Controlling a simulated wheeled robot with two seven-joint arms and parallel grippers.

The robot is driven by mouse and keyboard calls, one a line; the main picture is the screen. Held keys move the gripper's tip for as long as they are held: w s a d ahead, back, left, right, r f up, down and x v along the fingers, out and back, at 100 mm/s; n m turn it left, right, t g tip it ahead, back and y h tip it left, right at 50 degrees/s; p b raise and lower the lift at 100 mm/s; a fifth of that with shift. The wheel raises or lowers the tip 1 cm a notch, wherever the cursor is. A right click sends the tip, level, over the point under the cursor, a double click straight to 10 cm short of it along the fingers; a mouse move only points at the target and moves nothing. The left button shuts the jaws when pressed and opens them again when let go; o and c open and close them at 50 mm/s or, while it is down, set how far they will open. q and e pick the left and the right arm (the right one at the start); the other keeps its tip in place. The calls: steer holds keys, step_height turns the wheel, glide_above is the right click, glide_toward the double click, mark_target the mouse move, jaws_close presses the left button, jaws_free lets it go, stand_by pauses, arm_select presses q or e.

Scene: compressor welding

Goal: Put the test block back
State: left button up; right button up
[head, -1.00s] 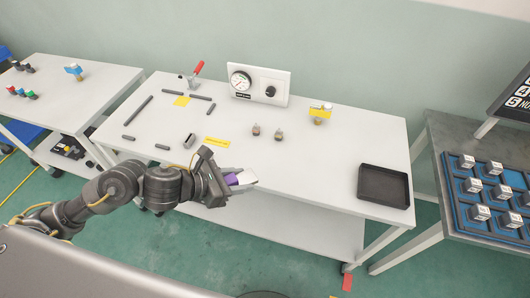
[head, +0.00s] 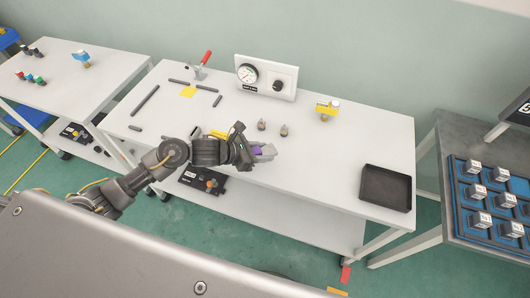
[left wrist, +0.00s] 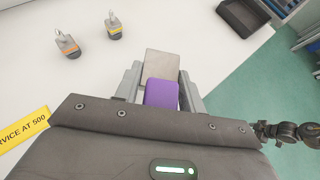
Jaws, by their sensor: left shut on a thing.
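My left gripper (head: 262,151) is shut on the test block (left wrist: 162,66), a pale grey block with a purple part (left wrist: 161,95) toward the palm. In the left wrist view the block lies between the two grey fingers (left wrist: 160,84). In the head view the gripper holds it over the front part of the white table (head: 330,165); the gripper hides part of the block. A dark jointed arm (left wrist: 290,132), apparently my right one, shows small at the right of the left wrist view; its jaws cannot be made out.
A black tray (head: 385,188) is at the table's right end. Two small fittings (head: 273,128) stand behind the gripper, with a gauge panel (head: 266,77) at the back. Blue racks with labelled blocks (head: 485,196) are on the right table. The table between gripper and tray is clear.

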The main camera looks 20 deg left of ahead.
mark_target(265, 151)
arm_select(q)
steer(key=shift+w+f+p, duration=0.3)
steer(key=shift+w+f, duration=1.1)
steer(key=shift+f, duration=0.15)
step_height(265, 151, down, 2)
steer(key=shift+p, duration=0.7)
steer(key=shift+f, duration=0.5)
steer(key=shift+s+f+b, duration=0.1)
steer(key=shift+f+b, duration=0.55)
steer(key=shift+b, duration=0.25)
